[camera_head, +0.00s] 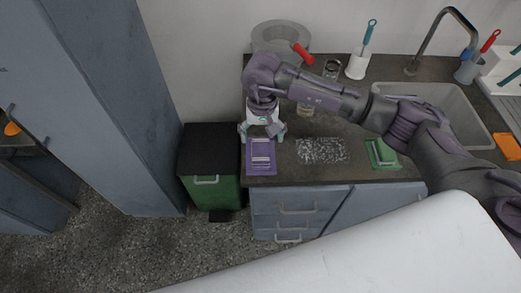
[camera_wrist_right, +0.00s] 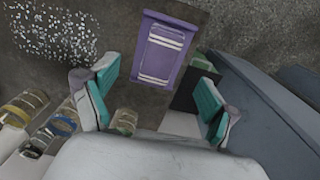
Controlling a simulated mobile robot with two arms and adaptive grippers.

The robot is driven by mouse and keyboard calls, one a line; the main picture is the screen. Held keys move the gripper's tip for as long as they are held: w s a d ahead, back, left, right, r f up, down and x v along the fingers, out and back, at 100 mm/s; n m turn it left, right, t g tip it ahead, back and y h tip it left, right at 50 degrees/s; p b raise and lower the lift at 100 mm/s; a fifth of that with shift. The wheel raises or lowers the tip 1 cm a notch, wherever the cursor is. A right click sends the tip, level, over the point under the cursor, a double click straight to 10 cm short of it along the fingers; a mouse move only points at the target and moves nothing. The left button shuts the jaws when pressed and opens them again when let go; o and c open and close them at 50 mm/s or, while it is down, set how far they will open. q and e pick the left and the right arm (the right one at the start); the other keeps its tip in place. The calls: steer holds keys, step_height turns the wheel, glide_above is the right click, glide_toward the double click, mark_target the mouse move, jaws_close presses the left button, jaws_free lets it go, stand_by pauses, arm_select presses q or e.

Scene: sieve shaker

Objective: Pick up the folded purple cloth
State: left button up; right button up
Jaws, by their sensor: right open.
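The folded purple cloth (camera_head: 262,154) has white stripes and lies flat on a darker purple mat or tray (camera_head: 249,168) at the counter's left front corner. In the right wrist view the cloth (camera_wrist_right: 163,52) and the purple mat (camera_wrist_right: 142,70) show whole, beyond the fingertips. My right gripper (camera_head: 263,135) points down over the counter just behind the cloth. Its teal-padded fingers (camera_wrist_right: 157,82) are spread wide with nothing between them, apart from the cloth. My left gripper is not in view.
A green cloth (camera_head: 381,153) lies on a green mat at right. A speckled patch (camera_head: 321,150) lies between the two cloths. Glass jars (camera_head: 306,109) stand behind. A sink (camera_head: 455,108) is at right. A green bin with a dark top (camera_head: 210,140) stands left of the counter.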

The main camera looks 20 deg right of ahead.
mark_target(261, 154)
step_height(261, 154, down, 4)
steer(key=shift+r, duration=0.25)
steer(key=shift+s+a+f+p, duration=0.1)
steer(key=shift+a+f+p, duration=0.05)
steer(key=shift+f+p, duration=0.5)
step_height(261, 154, down, 3)
steer(key=shift+f+p, duration=0.2)
steer(key=shift+p, duration=0.55)
steer(key=shift+f, duration=0.4)
steer(key=c, duration=1.2)
steer(key=shift+r, duration=0.15)
steer(key=shift+c, duration=0.2)
steer(key=r, duration=0.1)
steer(key=r+b, duration=0.2)
steer(key=r, duration=0.1)
steer(key=shift+d, duration=0.3)
steer(key=d+r+b, duration=0.3)
steer(key=d+r, duration=0.3)
steer(key=d, duration=0.5)
steer(key=shift+r+b, duration=0.3)
steer(key=shift+r, duration=0.1)
